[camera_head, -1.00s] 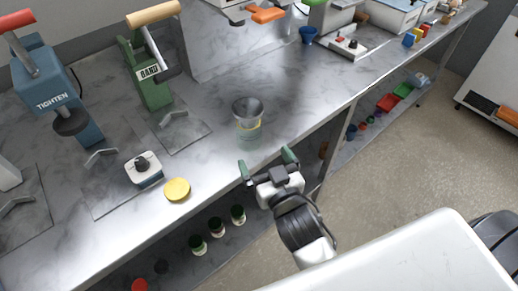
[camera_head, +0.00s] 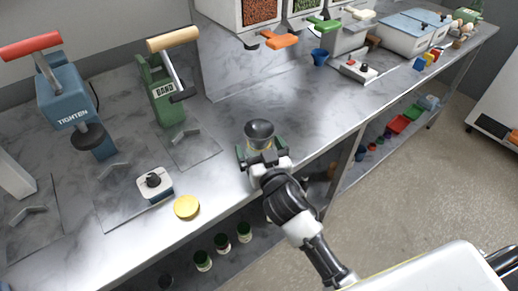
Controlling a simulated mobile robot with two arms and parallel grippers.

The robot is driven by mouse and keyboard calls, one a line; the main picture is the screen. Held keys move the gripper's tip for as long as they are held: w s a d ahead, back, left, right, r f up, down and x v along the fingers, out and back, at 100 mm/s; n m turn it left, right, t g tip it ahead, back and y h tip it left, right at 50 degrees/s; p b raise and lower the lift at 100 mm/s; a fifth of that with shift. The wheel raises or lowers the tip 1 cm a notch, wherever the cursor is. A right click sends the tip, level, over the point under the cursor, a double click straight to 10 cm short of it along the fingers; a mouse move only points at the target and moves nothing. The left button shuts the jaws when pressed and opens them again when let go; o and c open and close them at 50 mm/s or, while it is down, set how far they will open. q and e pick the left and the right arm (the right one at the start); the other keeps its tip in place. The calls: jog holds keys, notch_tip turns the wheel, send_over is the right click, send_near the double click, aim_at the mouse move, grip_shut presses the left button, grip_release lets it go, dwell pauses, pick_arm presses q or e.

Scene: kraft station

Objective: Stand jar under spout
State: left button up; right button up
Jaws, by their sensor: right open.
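The glass jar (camera_head: 261,145) stands upright on the steel counter with a dark grey funnel (camera_head: 259,131) in its mouth. My right gripper (camera_head: 262,152) is open at the jar, with a green finger on either side of it. The gripper hides the lower part of the jar, so I cannot tell whether the fingers touch it. Dispensers with an orange lever (camera_head: 281,41) and a green lever (camera_head: 325,25) hang at the back wall. Their spouts are hard to make out. My left gripper is not in view.
A yellow lid (camera_head: 187,207) and a white device with a black knob (camera_head: 155,184) lie on the left. A blue TIGHTEN press (camera_head: 70,104) and a green BAND press (camera_head: 163,97) stand behind. A blue cup (camera_head: 319,57) is near the dispensers. The counter between jar and dispensers is clear.

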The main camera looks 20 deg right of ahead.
jog(key=shift+w, duration=0.6)
jog(key=c, duration=1.2)
jog(key=shift+r, duration=0.1)
